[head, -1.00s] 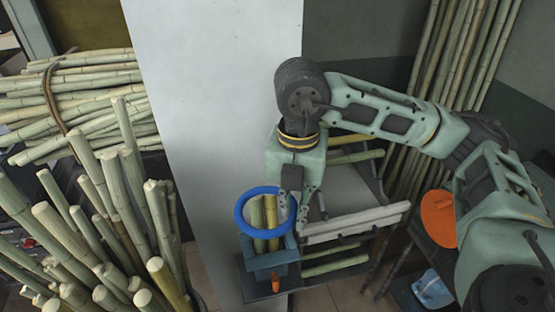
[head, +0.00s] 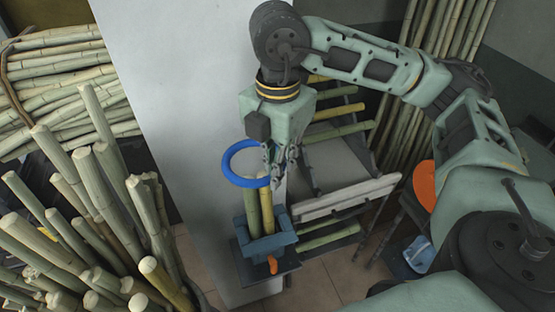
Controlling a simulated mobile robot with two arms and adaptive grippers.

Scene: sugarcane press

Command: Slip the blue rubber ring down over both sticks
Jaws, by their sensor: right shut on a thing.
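The blue rubber ring (head: 225,165) is held out to the left of my right gripper (head: 272,170), which is shut on the ring's right side. Two sticks, a greenish one (head: 252,213) and a yellower one (head: 267,207), stand upright side by side in a blue-grey holder (head: 284,238). The ring's lower rim overlaps the stick tops in the picture. Most of its opening shows the pale panel behind, and I cannot tell its exact height above the sticks. My left gripper is not in view.
Cut cane stands in a dense cluster (head: 95,200) at the left, with stacked cane (head: 60,75) behind. A pale panel (head: 180,110) rises behind the holder. A grey slatted rack (head: 345,195) is right of the sticks. An orange disc (head: 424,185) is farther right.

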